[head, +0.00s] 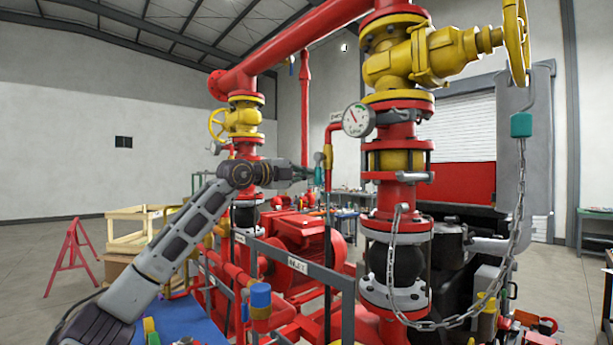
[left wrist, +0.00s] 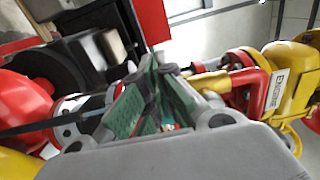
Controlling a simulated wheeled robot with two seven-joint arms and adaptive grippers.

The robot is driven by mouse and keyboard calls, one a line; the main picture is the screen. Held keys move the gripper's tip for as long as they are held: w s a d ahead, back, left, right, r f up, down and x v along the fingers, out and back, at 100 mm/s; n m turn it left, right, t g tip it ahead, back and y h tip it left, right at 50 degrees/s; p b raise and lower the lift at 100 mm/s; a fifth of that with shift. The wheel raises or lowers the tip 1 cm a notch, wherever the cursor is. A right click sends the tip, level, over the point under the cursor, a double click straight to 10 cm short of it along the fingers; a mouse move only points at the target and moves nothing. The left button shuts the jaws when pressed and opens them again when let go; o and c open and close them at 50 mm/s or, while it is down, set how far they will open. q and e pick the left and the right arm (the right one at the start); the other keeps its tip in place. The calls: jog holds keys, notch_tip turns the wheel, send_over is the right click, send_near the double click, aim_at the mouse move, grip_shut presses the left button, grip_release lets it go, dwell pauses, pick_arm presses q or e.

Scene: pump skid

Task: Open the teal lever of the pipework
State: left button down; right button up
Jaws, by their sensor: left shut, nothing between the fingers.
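The fingers are shut with nothing held. In the left wrist view the green-padded fingers (left wrist: 150,103) point into the pipework. I cannot make out the lever clearly there. My right gripper does not show.
A pressure gauge (head: 357,120) and a thick red pipe column with a yellow valve (head: 400,62) stand to the right. A chain (head: 515,235) hangs from a teal block (head: 521,125). A yellow handwheel valve (head: 241,121) is behind my left arm. A red pump (head: 297,235) lies below.

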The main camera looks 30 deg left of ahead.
pick_arm(q)
jog(key=b+v, duration=0.4)
jog(key=v, duration=0.4)
jog(key=shift+s+a, duration=0.2)
jog(key=shift+s, duration=0.15)
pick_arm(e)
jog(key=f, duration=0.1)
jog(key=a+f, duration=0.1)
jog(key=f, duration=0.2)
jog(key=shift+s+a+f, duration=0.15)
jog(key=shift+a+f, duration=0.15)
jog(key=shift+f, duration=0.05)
pick_arm(q)
jog(key=shift+r, duration=0.1)
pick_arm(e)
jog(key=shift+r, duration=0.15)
pick_arm(q)
notch_tip(320, 180, up, 11)
jog(key=p, duration=1)
jog(key=shift+p, duration=0.35)
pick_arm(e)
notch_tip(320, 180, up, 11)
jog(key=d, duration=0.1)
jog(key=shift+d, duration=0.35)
pick_arm(q)
jog(key=shift+r, duration=0.15)
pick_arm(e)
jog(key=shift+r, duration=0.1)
